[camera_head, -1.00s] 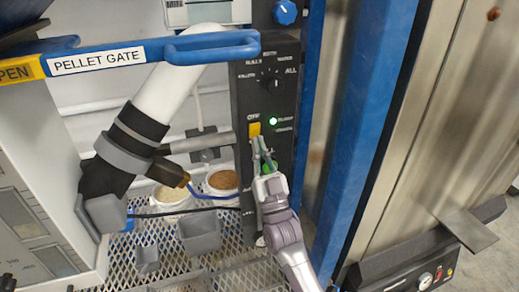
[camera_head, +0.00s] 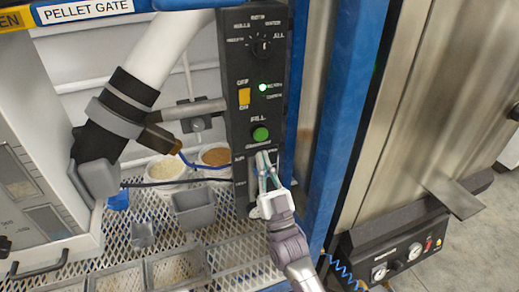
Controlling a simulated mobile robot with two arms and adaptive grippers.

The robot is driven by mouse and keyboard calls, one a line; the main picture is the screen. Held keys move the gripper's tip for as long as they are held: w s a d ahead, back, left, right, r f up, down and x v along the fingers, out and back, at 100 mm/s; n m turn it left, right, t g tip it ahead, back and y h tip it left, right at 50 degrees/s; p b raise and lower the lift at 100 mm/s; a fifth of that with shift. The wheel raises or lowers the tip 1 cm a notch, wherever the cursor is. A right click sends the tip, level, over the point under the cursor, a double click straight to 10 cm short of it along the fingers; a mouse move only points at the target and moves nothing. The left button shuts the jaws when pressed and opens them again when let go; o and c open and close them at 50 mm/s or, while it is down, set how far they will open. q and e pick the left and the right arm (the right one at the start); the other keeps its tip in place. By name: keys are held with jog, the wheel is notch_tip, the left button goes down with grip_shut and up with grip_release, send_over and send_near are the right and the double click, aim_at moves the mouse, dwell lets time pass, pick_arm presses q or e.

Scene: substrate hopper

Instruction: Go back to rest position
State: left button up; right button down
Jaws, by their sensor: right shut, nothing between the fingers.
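My right gripper (camera_head: 266,168) shows in the head view, shut and empty. Its fingertips are just below the green FILL button (camera_head: 260,133) on the black control panel (camera_head: 236,60). I cannot tell whether they touch the panel. The yellow OFF/ON switch (camera_head: 244,96) sits higher on the panel, beside a lit green lamp (camera_head: 263,87). A black selector knob (camera_head: 262,47) is near the panel top. My left gripper is not in view.
A blue post (camera_head: 345,120) stands right of the panel. Left are a white pipe (camera_head: 168,45) with black couplings and the PELLET GATE bar (camera_head: 85,9). Below are two tubs of pellets (camera_head: 215,156), grey bins (camera_head: 195,208) and a mesh shelf (camera_head: 235,252). A metal ledge (camera_head: 455,196) juts out at right.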

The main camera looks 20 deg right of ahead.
jog(key=shift+s+f, duration=0.2)
jog(key=shift+f, duration=0.05)
dwell(0.3)
notch_tip(320, 180, down, 22)
jog(key=w+a+n+g+y, duration=0.1)
jog(key=a+g, duration=0.1)
jog(key=g, duration=0.5)
jog(key=s+f+g, duration=0.3)
jog(key=s+f, duration=0.1)
jog(key=f, duration=0.5)
jog(key=s+f+g, duration=0.2)
jog(key=s+f, duration=0.1)
jog(key=f, duration=0.6)
jog(key=s+d+f+g, duration=0.2)
jog(key=s+f+g, duration=0.2)
jog(key=s+f, duration=0.45)
jog(key=s+d+f+g, duration=0.1)
jog(key=s+f+g, duration=0.2)
jog(key=s, duration=0.7)
jog(key=s+d+f+g+h, duration=0.1)
jog(key=s+d+f+g, duration=0.1)
jog(key=s+f, duration=0.5)
jog(key=s+d+f+n+g+h+p, duration=0.1)
jog(key=s+f+g, duration=0.3)
jog(key=s, duration=0.9)
jog(key=shift+s+d+f, duration=0.4)
jog(key=shift+d+f, duration=0.35)
